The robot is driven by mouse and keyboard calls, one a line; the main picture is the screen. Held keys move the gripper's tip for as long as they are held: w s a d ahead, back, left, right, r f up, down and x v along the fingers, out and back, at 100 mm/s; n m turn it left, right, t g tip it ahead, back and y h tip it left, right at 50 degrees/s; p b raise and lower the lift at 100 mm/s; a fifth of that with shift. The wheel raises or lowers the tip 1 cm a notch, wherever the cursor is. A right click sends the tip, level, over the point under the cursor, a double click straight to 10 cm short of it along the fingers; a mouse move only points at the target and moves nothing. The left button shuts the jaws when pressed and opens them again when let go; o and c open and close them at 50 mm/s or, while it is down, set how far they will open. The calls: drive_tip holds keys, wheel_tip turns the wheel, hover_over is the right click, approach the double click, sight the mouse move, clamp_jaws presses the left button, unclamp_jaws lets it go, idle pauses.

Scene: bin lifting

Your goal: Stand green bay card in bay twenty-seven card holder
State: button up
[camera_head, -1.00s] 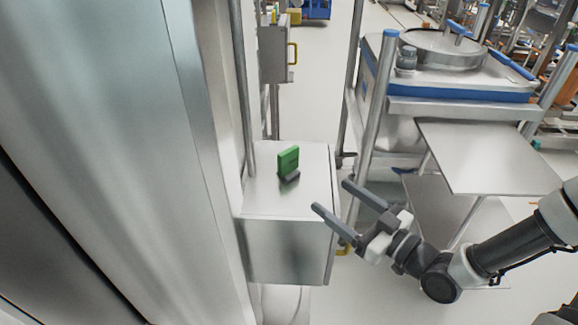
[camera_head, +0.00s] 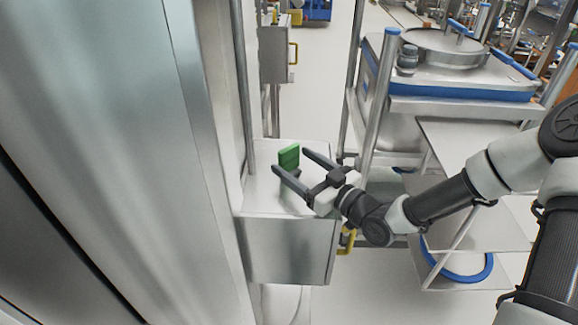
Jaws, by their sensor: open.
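The green bay card (camera_head: 289,157) stands upright on the top of a steel box (camera_head: 262,200) in the camera_head view. A small dark holder (camera_head: 294,173) is at its foot, now partly hidden by my gripper. Earlier the card's lower edge appears set in this dark holder; I read no number on it. My gripper (camera_head: 290,161) is open and reaches in from the right. Its two fingers reach either side of the card in the picture, with nothing visibly held. I cannot tell whether a finger touches the card or how high they are above the box.
A vertical pole (camera_head: 243,90) and a large steel panel (camera_head: 215,120) stand close on the left. A cart with blue edging (camera_head: 455,108) stands to the right, with a post (camera_head: 379,100) near my arm. A yellow handle (camera_head: 347,241) is on the box's right side.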

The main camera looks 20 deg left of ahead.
drive_tip(key=shift+w+a, duration=0.1)
drive_tip(key=shift+r, duration=0.1)
drive_tip(key=c, duration=1.3)
